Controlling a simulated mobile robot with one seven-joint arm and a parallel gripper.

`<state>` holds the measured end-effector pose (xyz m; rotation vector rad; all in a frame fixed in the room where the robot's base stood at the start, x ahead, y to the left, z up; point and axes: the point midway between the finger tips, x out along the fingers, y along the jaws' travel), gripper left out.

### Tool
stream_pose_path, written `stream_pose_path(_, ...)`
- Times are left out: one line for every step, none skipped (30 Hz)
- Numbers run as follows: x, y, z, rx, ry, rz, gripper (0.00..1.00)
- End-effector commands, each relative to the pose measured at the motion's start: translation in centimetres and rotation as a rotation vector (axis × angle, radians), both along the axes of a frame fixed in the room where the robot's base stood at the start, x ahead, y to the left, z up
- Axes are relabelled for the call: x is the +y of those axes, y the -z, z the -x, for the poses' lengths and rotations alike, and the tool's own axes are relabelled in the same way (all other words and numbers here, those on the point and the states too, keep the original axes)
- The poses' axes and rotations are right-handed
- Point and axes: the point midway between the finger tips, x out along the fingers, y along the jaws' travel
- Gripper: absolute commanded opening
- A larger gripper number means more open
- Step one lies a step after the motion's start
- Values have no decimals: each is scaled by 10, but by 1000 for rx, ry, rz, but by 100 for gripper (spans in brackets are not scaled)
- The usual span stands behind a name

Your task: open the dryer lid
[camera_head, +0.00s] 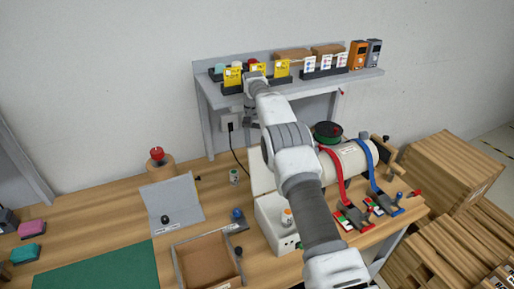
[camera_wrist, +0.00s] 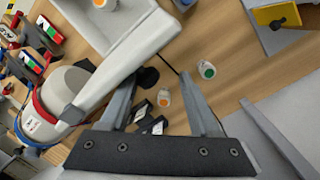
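The dryer appears to be the white box (camera_head: 278,228) on the bench, partly hidden behind my arm in the head view. A pale panel (camera_head: 262,174), likely its lid, stands raised at the box's back edge. In the wrist view the box (camera_wrist: 118,35) shows at the top, with the lid (camera_wrist: 142,52) as a slanting white slab seen near edge-on. My gripper (camera_wrist: 158,88) is open, its two fingers apart with nothing held between them. The left finger is beside the lid; I cannot tell if it touches. In the head view my gripper (camera_head: 251,118) is small, below the shelf.
A white roll (camera_head: 350,158) with red and blue straps lies right of the box. The grey shelf (camera_head: 300,86) with boxes overhangs behind. Open bench lies around the green-capped jar.

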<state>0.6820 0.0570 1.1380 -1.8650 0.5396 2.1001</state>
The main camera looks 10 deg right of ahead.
Motion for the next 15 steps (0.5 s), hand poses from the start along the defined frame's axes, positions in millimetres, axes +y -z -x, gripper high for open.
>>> stream_pose_path(0, -1, 0, -1, 1, 1, 62)
stream_pose_path(-1, -1, 0, -2, 1, 1, 62)
stream_pose_path(-1, -1, 0, -2, 1, 1, 62)
stream_pose_path(-1, -2, 0, -1, 2, 2, 62)
stream_pose_path(-1, -2, 0, -1, 2, 2, 62)
stream_pose_path(-2, -2, 0, -1, 2, 2, 62)
stream_pose_path(-2, -2, 0, -1, 2, 2, 62)
stream_pose_path(-2, -2, 0, -1, 2, 3, 62)
stream_pose_path(-2, -2, 0, -1, 3, 3, 62)
stream_pose_path(-2, -2, 0, -2, 3, 3, 62)
stream_pose_path(-2, -3, 0, -2, 3, 3, 62)
stream_pose_path(-3, -3, 1, -2, 3, 3, 62)
stream_pose_path(-3, -3, 1, -2, 3, 3, 62)
stream_pose_path(-3, -4, 2, -1, 2, 4, 62)
stream_pose_path(-4, -4, 4, -1, 3, 4, 62)
